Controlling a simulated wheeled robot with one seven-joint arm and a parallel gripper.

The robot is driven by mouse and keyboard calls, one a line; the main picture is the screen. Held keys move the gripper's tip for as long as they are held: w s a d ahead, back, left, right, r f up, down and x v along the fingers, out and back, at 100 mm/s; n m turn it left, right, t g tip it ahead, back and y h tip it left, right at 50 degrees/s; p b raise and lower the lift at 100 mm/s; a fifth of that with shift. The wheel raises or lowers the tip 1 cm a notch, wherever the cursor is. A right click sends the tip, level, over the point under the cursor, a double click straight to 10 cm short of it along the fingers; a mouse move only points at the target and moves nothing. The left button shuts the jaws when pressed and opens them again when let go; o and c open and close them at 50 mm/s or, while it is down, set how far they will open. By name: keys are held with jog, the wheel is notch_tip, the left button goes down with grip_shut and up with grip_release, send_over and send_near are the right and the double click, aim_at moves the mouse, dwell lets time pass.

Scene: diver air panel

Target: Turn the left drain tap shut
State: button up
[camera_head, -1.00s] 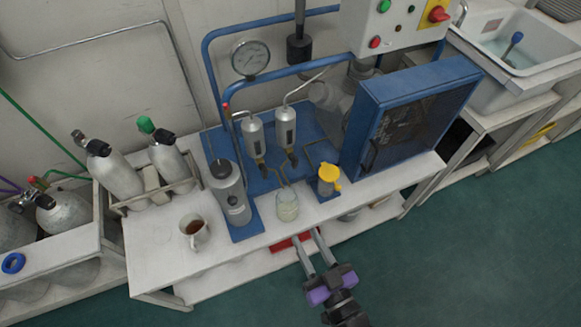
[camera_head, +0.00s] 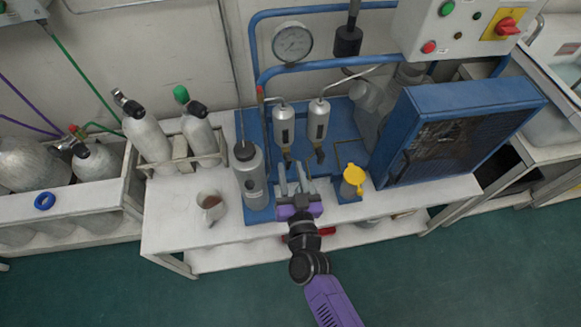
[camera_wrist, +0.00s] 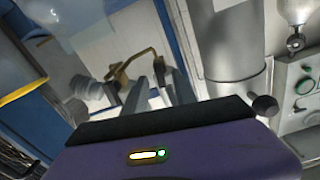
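Two silver filter cylinders hang side by side on the blue panel, each with a small dark tap below. The left drain tap (camera_head: 287,158) is under the left cylinder (camera_head: 284,127). The right tap (camera_head: 320,155) is under the right cylinder (camera_head: 318,119). My gripper (camera_head: 293,176) is just below and in front of the left tap, fingers pointing up toward it, with a gap between them. I see no contact with the tap. In the wrist view, the two grey fingers (camera_wrist: 150,88) are in front of a bent brass pipe (camera_wrist: 135,65); the left tap's handle is not clear there.
A grey canister (camera_head: 249,178) stands close left of my gripper, and a yellow-capped cup (camera_head: 353,180) stands to its right. A mug (camera_head: 211,206) is on the bench (camera_head: 165,225) at left. A blue cabinet (camera_head: 455,125) blocks the right side.

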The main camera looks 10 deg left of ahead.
jog(key=shift+x, duration=0.85)
grip_shut()
